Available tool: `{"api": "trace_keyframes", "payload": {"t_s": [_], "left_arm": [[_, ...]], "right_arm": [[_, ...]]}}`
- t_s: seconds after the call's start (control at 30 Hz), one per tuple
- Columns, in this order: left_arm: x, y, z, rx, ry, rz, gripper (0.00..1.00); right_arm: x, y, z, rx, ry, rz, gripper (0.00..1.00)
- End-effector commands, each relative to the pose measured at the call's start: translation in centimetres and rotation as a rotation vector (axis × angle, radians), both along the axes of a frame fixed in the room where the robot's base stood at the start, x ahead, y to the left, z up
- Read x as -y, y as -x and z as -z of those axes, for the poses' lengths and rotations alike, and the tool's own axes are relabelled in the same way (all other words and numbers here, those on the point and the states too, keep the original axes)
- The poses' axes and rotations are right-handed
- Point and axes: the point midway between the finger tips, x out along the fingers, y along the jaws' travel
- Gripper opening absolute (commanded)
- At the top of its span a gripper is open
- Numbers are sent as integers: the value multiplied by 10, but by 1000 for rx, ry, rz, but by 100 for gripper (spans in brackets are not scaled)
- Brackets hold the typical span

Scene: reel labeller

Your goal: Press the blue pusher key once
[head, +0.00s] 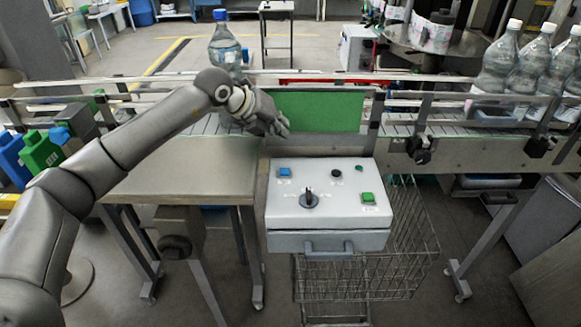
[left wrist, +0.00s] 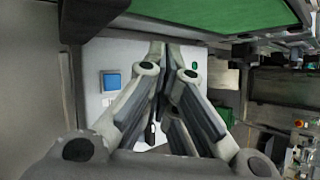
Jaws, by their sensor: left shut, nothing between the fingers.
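The blue pusher key (head: 284,172) is a small square button at the upper left of the white control box's top. It also shows in the left wrist view (left wrist: 111,82), left of the fingers. My left gripper (head: 284,130) is shut and empty, above and behind the box's back edge, apart from the blue key. In the left wrist view the closed fingers (left wrist: 160,60) cover the middle of the panel. My right gripper is not in view.
The control box (head: 330,221) also carries a green button (head: 368,197), a black rotary knob (head: 309,200) and a small black button (head: 336,173). A green panel (head: 318,111) stands behind it. A bottle (head: 224,50) stands on the conveyor behind my left arm. A metal table (head: 190,168) is at left.

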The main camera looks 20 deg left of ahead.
Motion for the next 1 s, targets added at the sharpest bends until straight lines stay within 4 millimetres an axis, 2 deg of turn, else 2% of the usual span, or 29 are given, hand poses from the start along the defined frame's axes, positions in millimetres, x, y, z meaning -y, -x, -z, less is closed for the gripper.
{"api": "trace_keyframes", "payload": {"t_s": [0.2,0.47,0.67,1.0], "left_arm": [[1,0,0,1,2,1,0],[1,0,9,0,3,3,0],[1,1,31,-1,2,2,0],[1,0,79,2,4,3,0]], "right_arm": [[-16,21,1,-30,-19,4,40],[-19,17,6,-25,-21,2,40],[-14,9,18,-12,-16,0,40],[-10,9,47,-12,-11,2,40]]}}
